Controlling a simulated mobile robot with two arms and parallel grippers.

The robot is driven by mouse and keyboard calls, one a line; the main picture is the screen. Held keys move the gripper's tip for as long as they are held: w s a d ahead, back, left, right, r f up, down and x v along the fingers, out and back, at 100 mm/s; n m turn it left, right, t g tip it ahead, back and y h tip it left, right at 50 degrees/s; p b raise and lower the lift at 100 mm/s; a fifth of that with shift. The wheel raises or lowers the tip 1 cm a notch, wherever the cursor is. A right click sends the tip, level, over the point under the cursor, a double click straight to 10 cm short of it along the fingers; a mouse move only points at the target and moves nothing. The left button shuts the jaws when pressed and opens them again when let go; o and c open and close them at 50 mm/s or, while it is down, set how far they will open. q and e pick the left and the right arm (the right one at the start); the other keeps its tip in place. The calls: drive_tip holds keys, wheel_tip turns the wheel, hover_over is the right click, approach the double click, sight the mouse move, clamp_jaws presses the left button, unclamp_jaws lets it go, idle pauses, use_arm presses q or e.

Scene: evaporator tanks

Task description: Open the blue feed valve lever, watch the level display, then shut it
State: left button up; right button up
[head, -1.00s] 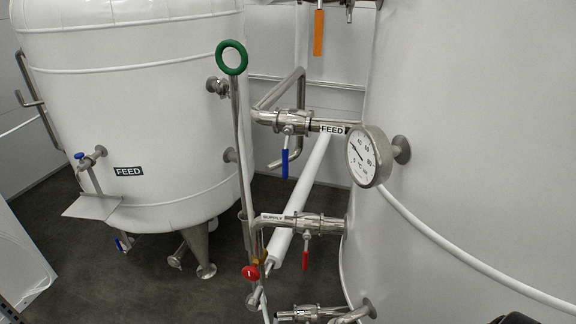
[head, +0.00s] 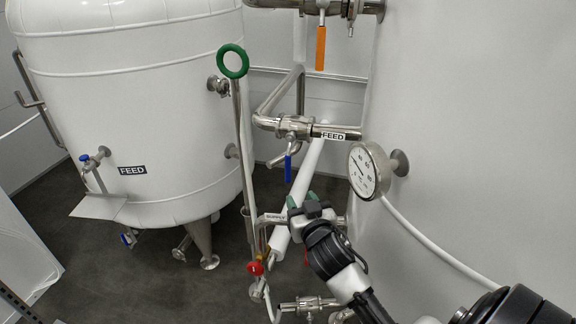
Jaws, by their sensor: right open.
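The blue feed valve lever (head: 288,168) hangs straight down under a steel valve (head: 293,125) on the pipe labelled FEED (head: 333,136). My right gripper (head: 302,201) is open and empty, below and slightly right of the blue lever, apart from it. It is in front of the SUPPLY pipe and hides most of that valve and its red lever. My left gripper is not in view. No level display can be made out; the round dial (head: 369,170) to the right of the lever reads in °C.
A green ring handle (head: 232,62) on a tall rod stands left of the valve. An orange lever (head: 320,48) hangs above, and a red knob (head: 255,268) sits below. A large white tank (head: 470,120) fills the right; another tank (head: 130,110) stands left, with its own blue-handled tap (head: 85,158).

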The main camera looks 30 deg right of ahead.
sight(289, 172)
drive_tip(key=x, duration=0.3)
drive_tip(key=r+p+x, duration=0.1)
drive_tip(key=x, duration=0.3)
drive_tip(key=p+x, duration=0.1)
drive_tip(key=x, duration=0.3)
drive_tip(key=shift+r, duration=0.4)
clamp_jaws()
